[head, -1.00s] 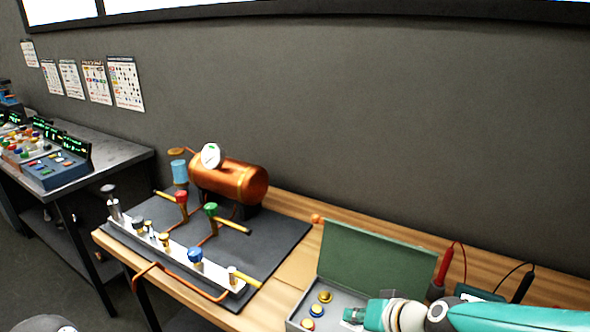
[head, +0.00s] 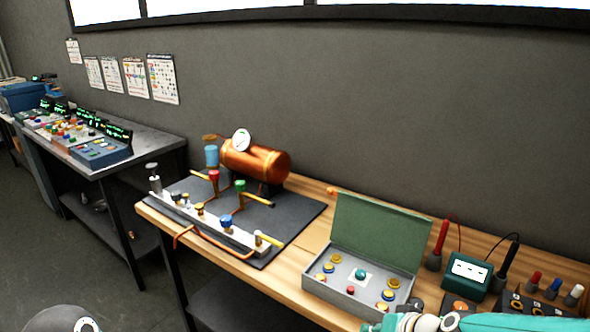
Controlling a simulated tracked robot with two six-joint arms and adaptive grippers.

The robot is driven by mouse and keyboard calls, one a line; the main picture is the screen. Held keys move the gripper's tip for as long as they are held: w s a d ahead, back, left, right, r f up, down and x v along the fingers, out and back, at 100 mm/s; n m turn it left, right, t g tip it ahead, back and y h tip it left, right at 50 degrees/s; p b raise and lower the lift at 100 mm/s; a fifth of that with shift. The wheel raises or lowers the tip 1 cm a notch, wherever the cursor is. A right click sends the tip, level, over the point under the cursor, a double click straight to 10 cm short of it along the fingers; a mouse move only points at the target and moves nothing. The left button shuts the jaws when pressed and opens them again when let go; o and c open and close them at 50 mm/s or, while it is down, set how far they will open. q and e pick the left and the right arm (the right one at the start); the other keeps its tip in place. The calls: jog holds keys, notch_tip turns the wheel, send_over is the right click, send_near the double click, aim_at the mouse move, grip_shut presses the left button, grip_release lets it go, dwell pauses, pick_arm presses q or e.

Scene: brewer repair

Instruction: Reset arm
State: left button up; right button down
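My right arm, teal and white, comes in at the lower right of the head view. Its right gripper (head: 376,327) is at the bottom edge, in front of the open green box, and is mostly cut off. I cannot tell whether it is open or shut. Of my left arm, only a dark rounded part shows at the lower left; the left gripper is not in view.
The wooden bench (head: 300,222) holds a copper boiler (head: 262,164) with valves on a dark mat (head: 290,218). The open box (head: 378,240) holds several coloured knobs. A green meter (head: 467,277) stands at right. A grey table (head: 150,143) with control panels stands left.

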jog(key=s+a+f+g, duration=0.1)
jog(key=s+f+g, duration=0.1)
jog(key=s+f, duration=0.4)
jog(key=s+f+g, duration=0.2)
jog(key=s+f, duration=0.4)
jog(key=f, duration=0.7)
jog(key=s+a+f+g, duration=0.1)
jog(key=s+f+g, duration=0.1)
jog(key=s+f, duration=0.4)
notch_tip(320, 180, down, 4)
jog(key=shift+s+a+n+h, duration=0.2)
jog(key=shift+a+n+h, duration=0.1)
jog(key=shift+a+n, duration=0.1)
jog(key=shift+d, duration=0.1)
